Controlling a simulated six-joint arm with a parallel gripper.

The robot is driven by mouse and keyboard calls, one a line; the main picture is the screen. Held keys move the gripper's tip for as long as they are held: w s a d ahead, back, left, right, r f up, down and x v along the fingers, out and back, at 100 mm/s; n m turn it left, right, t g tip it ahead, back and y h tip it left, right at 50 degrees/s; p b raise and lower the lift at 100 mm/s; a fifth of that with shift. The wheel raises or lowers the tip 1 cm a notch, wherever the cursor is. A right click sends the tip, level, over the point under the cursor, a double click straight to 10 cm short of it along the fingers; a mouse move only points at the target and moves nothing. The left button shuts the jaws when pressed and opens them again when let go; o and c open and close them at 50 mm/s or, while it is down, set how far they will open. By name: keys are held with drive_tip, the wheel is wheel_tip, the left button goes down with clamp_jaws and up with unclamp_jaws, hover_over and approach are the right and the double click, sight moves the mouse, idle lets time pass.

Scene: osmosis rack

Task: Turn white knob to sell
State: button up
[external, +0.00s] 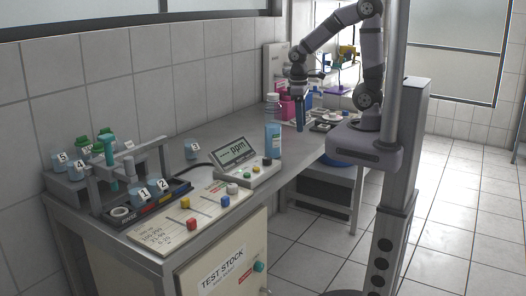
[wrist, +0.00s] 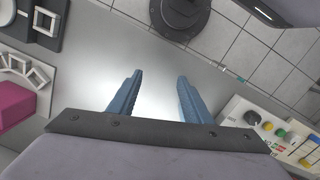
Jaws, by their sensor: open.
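I cannot read any "sell" marking at this size. My gripper (external: 300,128) points straight down over the far part of the bench, well away from the knob. In the wrist view my gripper's two blue fingers (wrist: 160,76) are spread apart with only bare bench between them. Part of the cream panel (wrist: 310,160) shows at the lower right of the wrist view.
A ppm meter (external: 240,158) with several small knobs stands beside the panel. A blue bottle (external: 272,140) stands behind it. A rack (external: 120,165) with numbered beakers fills the near left. Pink containers (external: 290,105) stand at the far end. The middle of the bench is clear.

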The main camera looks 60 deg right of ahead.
drive_tip(key=w+a+r+n+h+p, duration=0.1)
drive_tip(key=w+a+r+n+p, duration=0.2)
drive_tip(key=r, duration=0.4)
drive_tip(key=w+a+r+n+h+p, duration=0.1)
drive_tip(key=w+r+n, duration=0.2)
drive_tip(key=r+n, duration=0.35)
drive_tip(key=a+r+n, duration=0.1)
drive_tip(key=a, duration=0.2)
drive_tip(key=a+r+n, duration=0.1)
drive_tip(key=a+n, duration=0.1)
drive_tip(key=a, duration=0.2)
drive_tip(key=w+a+n, duration=0.1)
drive_tip(key=a+n, duration=0.1)
drive_tip(key=a, duration=0.1)
drive_tip(key=shift+a+r, duration=0.15)
drive_tip(key=shift+r, duration=0.25)
drive_tip(key=n+y+p, duration=0.1)
drive_tip(key=n+y, duration=0.1)
drive_tip(key=y, duration=0.1)
hover_over(232, 185)
drive_tip(key=shift+t, duration=0.3)
wheel_tip(232, 185, down, 16)
drive_tip(key=shift+f, duration=0.15)
drive_tip(key=shift+f+p, duration=1.5)
drive_tip(key=shift+f, duration=2.1)
drive_tip(key=shift+c, duration=0.7)
